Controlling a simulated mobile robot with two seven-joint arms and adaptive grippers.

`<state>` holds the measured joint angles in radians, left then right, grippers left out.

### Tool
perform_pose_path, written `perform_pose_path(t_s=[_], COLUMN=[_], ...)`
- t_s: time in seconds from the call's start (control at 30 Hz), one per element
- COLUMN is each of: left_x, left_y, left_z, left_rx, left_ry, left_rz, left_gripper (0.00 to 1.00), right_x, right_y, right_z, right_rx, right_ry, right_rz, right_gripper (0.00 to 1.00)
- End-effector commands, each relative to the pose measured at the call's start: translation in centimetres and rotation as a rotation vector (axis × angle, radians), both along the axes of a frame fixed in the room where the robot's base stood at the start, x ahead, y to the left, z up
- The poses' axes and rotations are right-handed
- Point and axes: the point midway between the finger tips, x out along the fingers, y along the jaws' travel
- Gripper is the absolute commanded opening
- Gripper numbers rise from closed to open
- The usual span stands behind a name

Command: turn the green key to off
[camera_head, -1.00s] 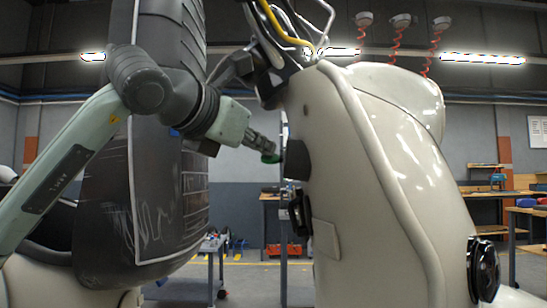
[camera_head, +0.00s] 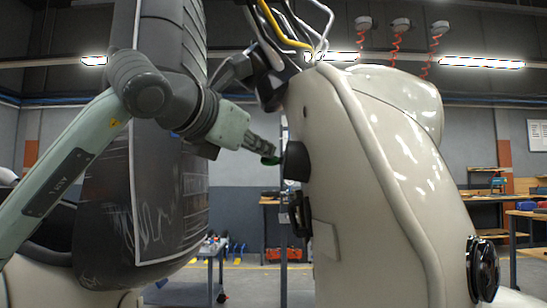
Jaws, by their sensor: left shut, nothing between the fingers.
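The green key (camera_head: 269,160) is a small green shape at the left side of a black round housing (camera_head: 297,161) on the cream-coloured body. Only a small part of the key shows, and its turn position cannot be read. My left gripper (camera_head: 266,149) comes in from the left, angled down to the right, with its fingers shut and nothing held. Its fingertips are right beside the key, overlapping it in the picture. I cannot tell whether they touch it. My right gripper is not clearly seen.
The large cream body (camera_head: 365,190) fills the right middle, with black round fittings lower down. Cables (camera_head: 290,30) hang above it. Workbenches (camera_head: 490,195) stand behind at the right. A trolley (camera_head: 212,275) and open floor show at the lower middle.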

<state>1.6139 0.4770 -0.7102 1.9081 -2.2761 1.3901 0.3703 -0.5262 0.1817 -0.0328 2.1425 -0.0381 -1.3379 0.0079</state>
Motion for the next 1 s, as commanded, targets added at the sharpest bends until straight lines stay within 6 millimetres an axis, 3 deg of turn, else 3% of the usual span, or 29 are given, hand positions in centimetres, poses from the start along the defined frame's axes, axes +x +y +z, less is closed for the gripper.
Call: perform_pose_path(t_s=[0.03,0.23,1.0], left_x=[0.5,0.4,-3.6], left_y=[0.0,0.1,2.0], left_z=[-1.4,-1.4,0.5], left_rx=[0.015,0.015,0.008], left_ry=[0.03,0.03,0.014], left_rz=[0.008,0.008,0.006], left_gripper=[0.0,0.0,0.0], right_x=[0.0,0.0,0.0], right_y=[0.0,0.0,0.0], right_z=[-0.1,-0.1,-1.1], right_rx=[0.0,0.0,0.0], right_ry=[0.0,0.0,0.0], right_rz=[0.0,0.0,0.0], right_gripper=[0.0,0.0,0.0])
